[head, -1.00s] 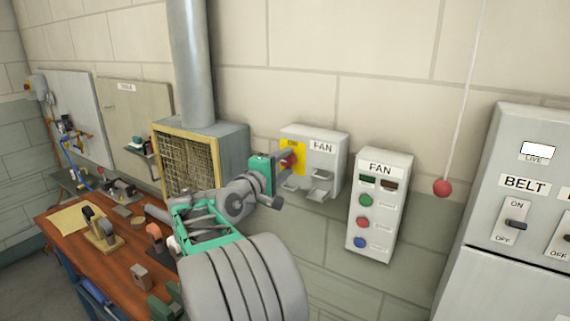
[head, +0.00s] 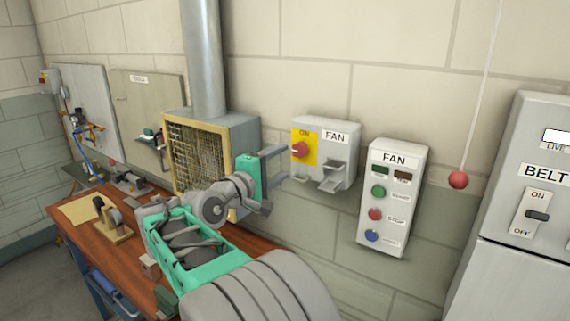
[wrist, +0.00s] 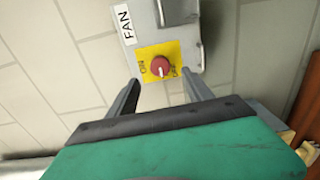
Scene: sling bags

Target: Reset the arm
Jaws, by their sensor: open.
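My gripper (head: 280,165) is open and empty, in front of the wall and just left of the fan isolator box (head: 342,160). The box is grey with a FAN label, a yellow plate and a red rotary knob (head: 301,149). In the wrist view, the knob (wrist: 161,67) lies beyond and between the two spread fingers (wrist: 161,97), apart from them. Its white mark lies roughly along the picture's vertical, and the plate reads ON and, less clearly, OFF. My arm reaches up from the bottom of the head view, its elbow bent over the bench.
A fan button panel (head: 392,198), a hanging red ball (head: 458,180) and a BELT switch cabinet (head: 530,200) are to the right. A wire-fronted duct box (head: 196,158) stands close behind my arm. A wooden bench (head: 85,245) with tools is at left.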

